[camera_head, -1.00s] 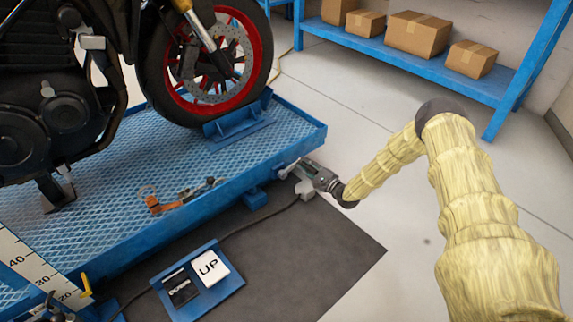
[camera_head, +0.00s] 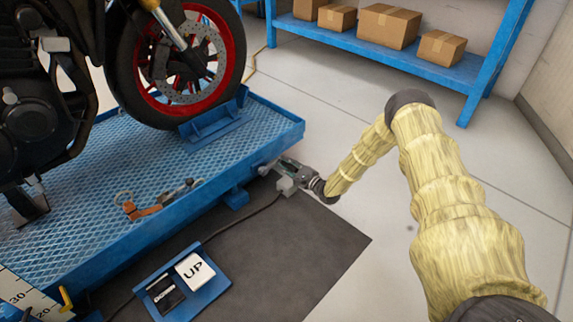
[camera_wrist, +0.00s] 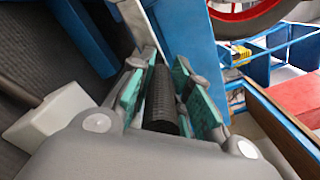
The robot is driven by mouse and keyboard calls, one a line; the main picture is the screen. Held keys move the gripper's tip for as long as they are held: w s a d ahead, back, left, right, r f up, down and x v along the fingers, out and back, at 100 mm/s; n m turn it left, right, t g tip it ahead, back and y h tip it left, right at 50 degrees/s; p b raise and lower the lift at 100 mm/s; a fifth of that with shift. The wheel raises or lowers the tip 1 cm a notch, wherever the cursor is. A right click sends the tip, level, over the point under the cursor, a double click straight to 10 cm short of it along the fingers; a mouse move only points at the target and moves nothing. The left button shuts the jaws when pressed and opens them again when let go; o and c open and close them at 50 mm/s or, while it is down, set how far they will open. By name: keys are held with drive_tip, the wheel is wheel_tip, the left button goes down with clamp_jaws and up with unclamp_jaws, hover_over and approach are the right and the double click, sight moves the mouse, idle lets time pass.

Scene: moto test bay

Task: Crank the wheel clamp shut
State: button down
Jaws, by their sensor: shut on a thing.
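The wheel clamp (camera_head: 217,124) is a blue bracket under the front wheel (camera_head: 180,62), on the lift's blue mesh deck (camera_head: 90,205). The clamp's crank sticks out from the deck's side edge. In the wrist view its black ribbed handle (camera_wrist: 160,98) lies between the teal finger pads, and a pale metal crank arm (camera_wrist: 142,30) shows beyond it. My gripper (camera_head: 287,167) is beside the deck edge, shut on that handle; the wrist view shows the fingers (camera_wrist: 160,90) on both sides. How tightly the clamp holds the tyre is too small to tell.
A pale grey box (camera_head: 286,187) with a cable sits just below my gripper. A blue pedal unit (camera_head: 185,285) marked UP stands on the dark mat (camera_head: 290,250). An orange-handled strap (camera_head: 150,210) lies on the deck. Blue shelving (camera_head: 400,62) with cartons is behind; the floor right is clear.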

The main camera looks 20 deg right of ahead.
drive_tip(key=c, duration=1.3)
unclamp_jaws()
drive_tip(key=shift+s+d+f, duration=0.1)
drive_tip(key=shift+d+f, duration=0.15)
drive_tip(key=shift+d, duration=0.1)
drive_tip(key=shift+a+r, duration=0.1)
drive_tip(key=shift+a, duration=0.1)
drive_tip(key=v, duration=1.1)
drive_tip(key=shift+s, duration=0.4)
drive_tip(key=shift+d, duration=0.15)
